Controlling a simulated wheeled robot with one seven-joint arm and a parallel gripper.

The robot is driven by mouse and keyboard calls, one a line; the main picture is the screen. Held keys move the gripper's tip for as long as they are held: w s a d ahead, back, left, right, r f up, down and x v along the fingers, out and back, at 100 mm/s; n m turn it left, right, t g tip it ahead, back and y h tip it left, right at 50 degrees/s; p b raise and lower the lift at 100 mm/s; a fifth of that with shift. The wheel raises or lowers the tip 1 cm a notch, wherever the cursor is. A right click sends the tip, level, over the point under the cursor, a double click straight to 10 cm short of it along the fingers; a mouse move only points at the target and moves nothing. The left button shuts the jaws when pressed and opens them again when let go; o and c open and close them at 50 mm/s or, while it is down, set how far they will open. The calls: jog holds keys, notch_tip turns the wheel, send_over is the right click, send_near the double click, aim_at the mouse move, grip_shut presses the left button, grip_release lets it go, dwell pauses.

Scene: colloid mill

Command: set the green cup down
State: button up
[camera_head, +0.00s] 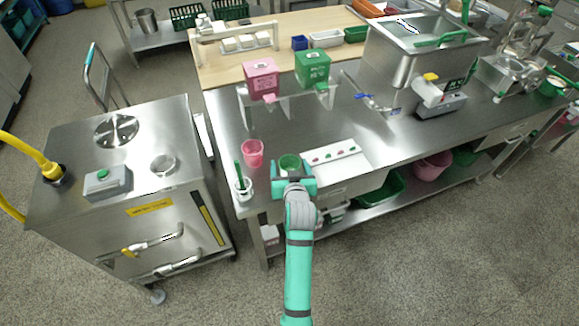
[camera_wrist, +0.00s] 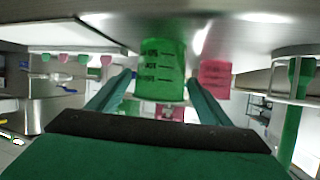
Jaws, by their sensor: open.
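The green cup (camera_head: 289,162) is on the steel bench near its front edge. In the wrist view, which looks upside down, the green cup (camera_wrist: 162,72) has dark marks on its side, and its base meets the steel surface. My gripper (camera_head: 291,173) is at the cup from the front. Its two fingers are apart, one on each side of the cup in the wrist view (camera_wrist: 160,82). I cannot tell whether either finger touches it. Part of the cup's front is hidden by the gripper in the head view.
A pink cup (camera_head: 252,153) stands to the left, and a clear holder with a green brush (camera_head: 243,187) stands at the front left. A white board with pink and green pieces (camera_head: 345,152) lies close on the right. Pink (camera_head: 262,78) and green (camera_head: 312,68) dispensers stand behind.

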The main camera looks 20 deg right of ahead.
jog(key=v, duration=1.2)
jog(key=s+a+f+n, duration=0.1)
jog(key=s+a+f, duration=0.35)
jog(key=s, duration=0.35)
jog(key=s+a+f+n, duration=0.1)
jog(key=s+a+f, duration=0.35)
jog(key=s, duration=0.35)
jog(key=s+a+r+t+y, duration=0.1)
jog(key=s+a, duration=0.3)
jog(key=s, duration=0.5)
jog(key=s+a+r+t+y, duration=0.1)
jog(key=s+a+r, duration=0.3)
jog(key=s, duration=0.5)
jog(key=shift+a+r+n+y, duration=0.15)
jog(key=shift+r+n+y, duration=0.15)
jog(key=shift+n+y, duration=0.1)
